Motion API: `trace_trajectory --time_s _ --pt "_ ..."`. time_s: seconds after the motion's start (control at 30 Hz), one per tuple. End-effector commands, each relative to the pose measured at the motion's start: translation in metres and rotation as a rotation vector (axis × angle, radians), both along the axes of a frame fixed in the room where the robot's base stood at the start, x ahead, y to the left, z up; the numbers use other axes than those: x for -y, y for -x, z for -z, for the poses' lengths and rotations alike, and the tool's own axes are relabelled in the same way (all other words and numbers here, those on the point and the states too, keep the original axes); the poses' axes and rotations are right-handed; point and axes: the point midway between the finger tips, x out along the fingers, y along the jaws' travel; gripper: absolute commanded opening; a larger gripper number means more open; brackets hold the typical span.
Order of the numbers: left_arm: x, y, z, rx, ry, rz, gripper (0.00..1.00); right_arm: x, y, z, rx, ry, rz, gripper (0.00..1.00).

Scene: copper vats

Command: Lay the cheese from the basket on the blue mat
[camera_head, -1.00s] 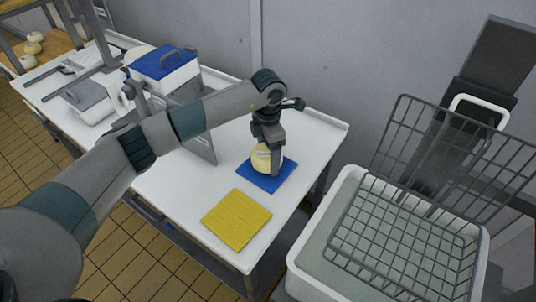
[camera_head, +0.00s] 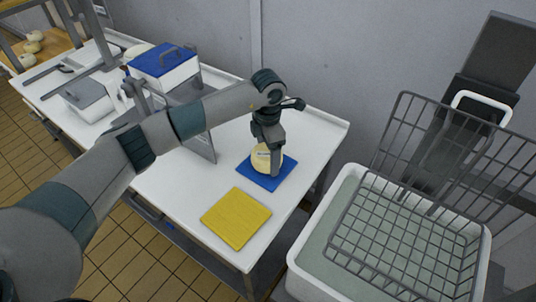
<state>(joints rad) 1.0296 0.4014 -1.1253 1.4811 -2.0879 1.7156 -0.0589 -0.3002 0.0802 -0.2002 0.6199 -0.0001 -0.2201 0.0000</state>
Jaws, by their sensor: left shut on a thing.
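A round pale yellow cheese (camera_head: 261,158) is on the blue mat (camera_head: 258,181) near the right end of the white table. My left gripper (camera_head: 267,161) points down over the cheese and is shut on it, with a finger at its right side. The far finger is mostly hidden. The cheese appears to rest on the mat. The wire basket (camera_head: 405,245) stands in a white tub at the right and looks empty. My right gripper does not show.
A yellow mat (camera_head: 236,218) lies in front of the blue one. A blue-lidded white box (camera_head: 164,66) and a grey-lidded container (camera_head: 88,99) stand farther left on the table. The white tub (camera_head: 302,255) holds greenish liquid.

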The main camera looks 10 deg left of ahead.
Motion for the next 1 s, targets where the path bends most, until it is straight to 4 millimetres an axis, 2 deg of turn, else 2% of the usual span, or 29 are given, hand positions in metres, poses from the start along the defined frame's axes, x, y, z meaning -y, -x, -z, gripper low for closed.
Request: trace_trajectory --time_s 0.87,0.9,0.97,1.0 --pt "0.0001 -0.0004 0.0066 0.001 0.000 0.000 0.37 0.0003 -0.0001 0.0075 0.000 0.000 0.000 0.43" --pt "0.0001 -0.0004 0.0066 0.001 0.000 0.000 0.76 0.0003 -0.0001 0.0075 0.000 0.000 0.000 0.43" --pt "0.0001 -0.0004 0.0066 0.001 0.000 0.000 0.91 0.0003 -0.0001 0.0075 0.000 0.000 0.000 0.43" --pt "0.0001 -0.0004 0.0067 0.001 0.000 0.000 0.93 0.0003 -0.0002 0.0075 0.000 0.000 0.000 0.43"
